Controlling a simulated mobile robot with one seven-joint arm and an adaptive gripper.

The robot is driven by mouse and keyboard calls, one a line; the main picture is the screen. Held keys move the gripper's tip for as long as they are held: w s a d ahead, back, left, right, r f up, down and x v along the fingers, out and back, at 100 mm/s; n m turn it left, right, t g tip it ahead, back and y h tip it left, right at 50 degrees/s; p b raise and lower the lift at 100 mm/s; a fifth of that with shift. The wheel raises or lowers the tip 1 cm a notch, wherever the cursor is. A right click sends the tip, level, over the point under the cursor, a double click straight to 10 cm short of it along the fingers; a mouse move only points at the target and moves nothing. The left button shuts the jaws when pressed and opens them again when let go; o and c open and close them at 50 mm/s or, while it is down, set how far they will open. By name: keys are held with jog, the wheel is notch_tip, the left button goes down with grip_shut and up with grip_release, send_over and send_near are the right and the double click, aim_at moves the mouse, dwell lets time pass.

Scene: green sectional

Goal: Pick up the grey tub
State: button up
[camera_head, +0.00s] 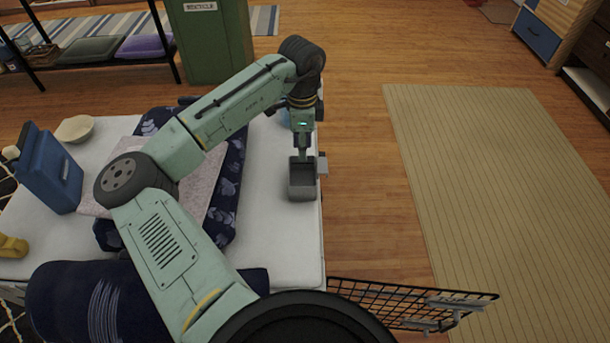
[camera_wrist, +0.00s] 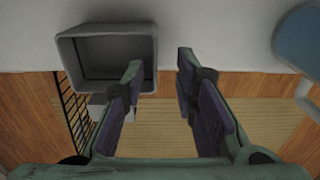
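The grey tub (camera_head: 302,190) stands on the white surface near its right edge in the head view. In the wrist view the tub (camera_wrist: 148,48) is at the upper left, with its open, dark inside facing me. My gripper (camera_wrist: 160,64) is open and empty. Its left finger overlaps the tub's right side in the picture, and its right finger is clear to the right of the tub. In the head view my gripper (camera_head: 302,150) is at the tub's far side, small and partly hidden; I cannot tell whether it touches the tub.
A blue rounded item (camera_wrist: 300,42) is right of my gripper in the wrist view. A dark patterned cloth (camera_head: 228,185) lies left of the tub. A blue container (camera_head: 50,172) and a pale bowl (camera_head: 75,129) are farther left. A black wire rack (camera_head: 385,300) is at the front right.

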aim_at(302, 169)
jog(key=f, duration=0.3)
jog(key=f+p, duration=0.1)
jog(key=shift+s+a+f, duration=0.15)
jog(key=shift+s, duration=0.1)
jog(key=shift+c, duration=0.2)
grip_shut()
